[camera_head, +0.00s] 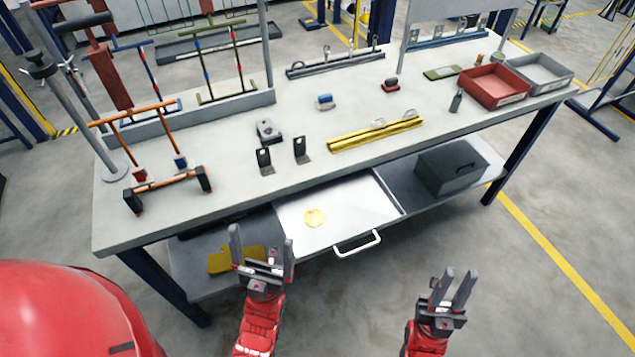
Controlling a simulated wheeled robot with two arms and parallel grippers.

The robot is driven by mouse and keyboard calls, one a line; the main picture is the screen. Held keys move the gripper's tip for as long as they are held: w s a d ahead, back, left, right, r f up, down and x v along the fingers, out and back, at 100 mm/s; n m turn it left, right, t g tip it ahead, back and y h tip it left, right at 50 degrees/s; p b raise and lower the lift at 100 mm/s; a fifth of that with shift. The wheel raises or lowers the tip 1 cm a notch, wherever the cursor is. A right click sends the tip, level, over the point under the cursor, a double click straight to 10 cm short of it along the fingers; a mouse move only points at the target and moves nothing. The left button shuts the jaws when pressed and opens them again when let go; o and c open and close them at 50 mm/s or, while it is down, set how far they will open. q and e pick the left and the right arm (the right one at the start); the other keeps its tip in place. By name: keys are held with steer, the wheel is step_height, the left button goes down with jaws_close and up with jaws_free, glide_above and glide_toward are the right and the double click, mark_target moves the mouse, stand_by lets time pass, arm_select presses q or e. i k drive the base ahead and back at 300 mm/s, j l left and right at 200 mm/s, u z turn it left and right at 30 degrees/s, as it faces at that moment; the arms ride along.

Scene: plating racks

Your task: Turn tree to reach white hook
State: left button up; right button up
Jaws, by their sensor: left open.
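A grey pole stand (73,117) with a round base stands at the left end of the workbench. It has dark fittings near its top and may be the tree. Orange (133,115), blue (150,72) and green (204,66) frames stand nearby. I cannot pick out a white hook for certain. My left gripper (262,241) is open and empty, in front of the bench at lower-shelf height in the picture. My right gripper (459,280) is lower right, its fingers apart with nothing between them, away from the bench. Both are far from the stand.
The workbench (230,165) bears a yellow rail (375,132), two black brackets (301,150), a red tray (494,87) and a grey tray (540,73). Below, a shelf holds a grey box (450,168) and a white handle (357,244) juts forward.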

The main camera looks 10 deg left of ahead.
mark_target(41, 69)
steer(key=u, duration=1.7)
